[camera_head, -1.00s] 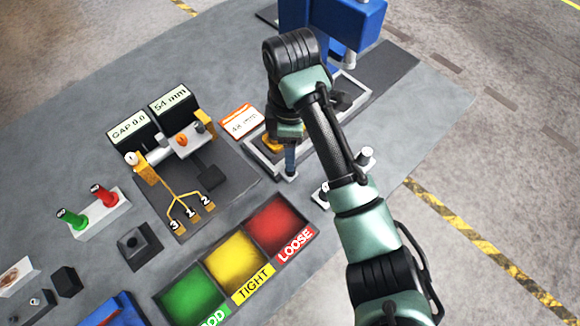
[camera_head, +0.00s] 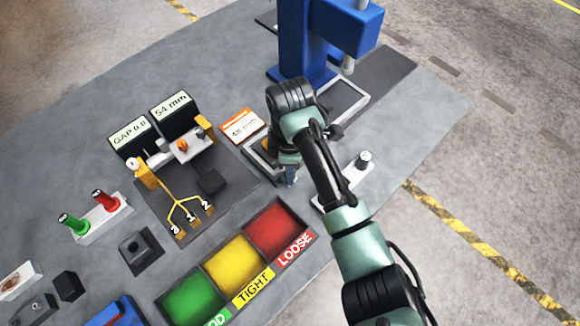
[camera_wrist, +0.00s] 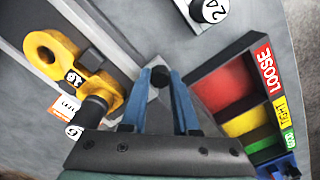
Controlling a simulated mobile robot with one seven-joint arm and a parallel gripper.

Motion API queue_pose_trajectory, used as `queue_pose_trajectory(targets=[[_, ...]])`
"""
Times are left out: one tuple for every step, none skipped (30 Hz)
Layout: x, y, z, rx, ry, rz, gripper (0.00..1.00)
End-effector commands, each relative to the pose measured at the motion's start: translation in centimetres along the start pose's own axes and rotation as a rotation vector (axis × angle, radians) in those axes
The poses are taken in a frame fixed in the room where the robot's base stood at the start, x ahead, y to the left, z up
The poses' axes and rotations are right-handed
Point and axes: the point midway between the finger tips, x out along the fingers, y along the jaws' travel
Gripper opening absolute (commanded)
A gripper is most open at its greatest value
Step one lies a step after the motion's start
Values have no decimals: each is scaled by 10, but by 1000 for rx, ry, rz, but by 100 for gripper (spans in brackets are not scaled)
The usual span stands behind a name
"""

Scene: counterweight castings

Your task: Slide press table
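The press table is a pale rectangular frame (camera_head: 351,112) on the bench in front of the blue press (camera_head: 303,45); my arm hides much of it. My gripper (camera_head: 291,181) points down at its near end. In the wrist view my gripper's blue fingers (camera_wrist: 162,78) stand on either side of a black knob (camera_wrist: 160,75), very close to it. I cannot tell whether they are shut on it.
Red (camera_head: 272,226), yellow (camera_head: 234,257) and green (camera_head: 193,297) bins sit in front, left of my arm. A gauge station (camera_head: 195,180) with displays is at left. Beside it is a block with green and red knobs (camera_head: 104,200).

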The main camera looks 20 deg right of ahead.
Motion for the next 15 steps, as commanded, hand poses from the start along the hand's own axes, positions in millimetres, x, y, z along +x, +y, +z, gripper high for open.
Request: queue_pose_trajectory(targets=[[0, 0, 0, 0, 0, -1, 12], [0, 0, 0, 0, 0, -1, 7], [0, 0, 0, 0, 0, -1, 0], [0, 0, 0, 0, 0, -1, 0], [0, 0, 0, 0, 0, -1, 0], [0, 0, 0, 0, 0, -1, 0], [0, 0, 0, 0, 0, -1, 0], [0, 0, 0, 0, 0, -1, 0], [0, 0, 0, 0, 0, -1, 0], [0, 0, 0, 0, 0, -1, 0], [0, 0, 0, 0, 0, -1, 0], [0, 0, 0, 0, 0, -1, 0], [0, 0, 0, 0, 0, -1, 0], [0, 0, 0, 0, 0, -1, 0], [0, 0, 0, 0, 0, -1, 0]])
